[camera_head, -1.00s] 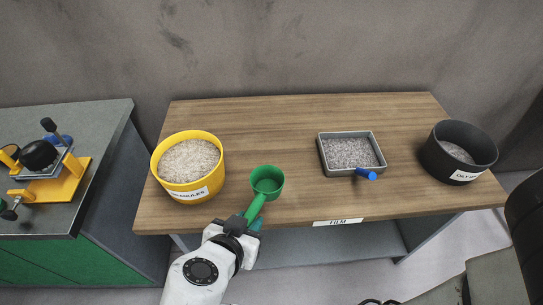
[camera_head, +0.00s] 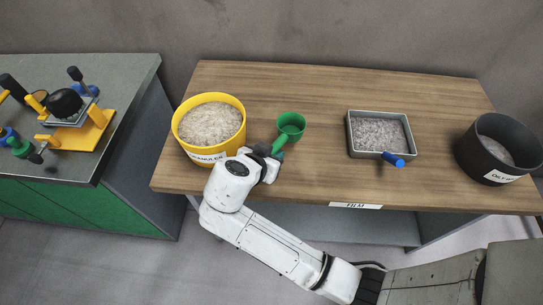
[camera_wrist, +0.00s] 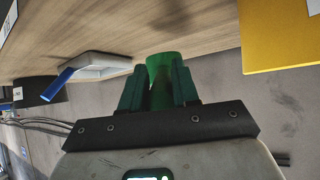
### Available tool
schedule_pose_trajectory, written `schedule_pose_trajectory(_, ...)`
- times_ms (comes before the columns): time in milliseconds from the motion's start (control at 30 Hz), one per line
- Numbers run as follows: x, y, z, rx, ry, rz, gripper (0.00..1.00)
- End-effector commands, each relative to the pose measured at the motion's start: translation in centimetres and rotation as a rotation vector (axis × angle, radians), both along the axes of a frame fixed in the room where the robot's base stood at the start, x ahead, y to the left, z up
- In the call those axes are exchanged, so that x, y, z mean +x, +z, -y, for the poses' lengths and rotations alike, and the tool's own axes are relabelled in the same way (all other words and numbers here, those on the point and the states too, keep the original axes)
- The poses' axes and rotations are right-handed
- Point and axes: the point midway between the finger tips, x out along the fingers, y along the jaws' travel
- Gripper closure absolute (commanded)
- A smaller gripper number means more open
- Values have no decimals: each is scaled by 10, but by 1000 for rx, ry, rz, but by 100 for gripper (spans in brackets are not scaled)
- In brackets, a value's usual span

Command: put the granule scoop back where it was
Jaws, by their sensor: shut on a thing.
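The green granule scoop (camera_head: 290,126) is over or on the wooden table, just right of the yellow granules bin (camera_head: 238,101). I cannot tell whether its cup touches the table. My gripper (camera_head: 266,150) is at the table's front edge, shut on the scoop's handle. In the wrist view the scoop (camera_wrist: 160,66) sits between the two green fingers of my gripper (camera_wrist: 159,88), with the cup pointing away. Most of the handle is hidden by the fingers and wrist. The yellow bin (camera_wrist: 275,35) also shows at the wrist view's upper right.
A black bin (camera_head: 478,160) is at the table's right end. A bench (camera_head: 130,75) with a yellow device (camera_head: 80,135) is at left. The table's back middle is clear.

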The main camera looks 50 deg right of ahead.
Motion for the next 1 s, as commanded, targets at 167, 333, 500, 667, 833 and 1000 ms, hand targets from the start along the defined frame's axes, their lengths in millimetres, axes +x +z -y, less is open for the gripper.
schedule_pose_trajectory(167,12,-20,13,0,-2,1,100)
schedule_pose_trajectory(333,17,-29,19,0,-1,1,100)
schedule_pose_trajectory(500,18,-51,20,-1,1,-3,100)
schedule_pose_trajectory(667,18,-61,20,0,0,1,100)
schedule_pose_trajectory(833,18,-62,20,1,0,3,100)
schedule_pose_trajectory(1000,18,-63,20,1,0,2,64)
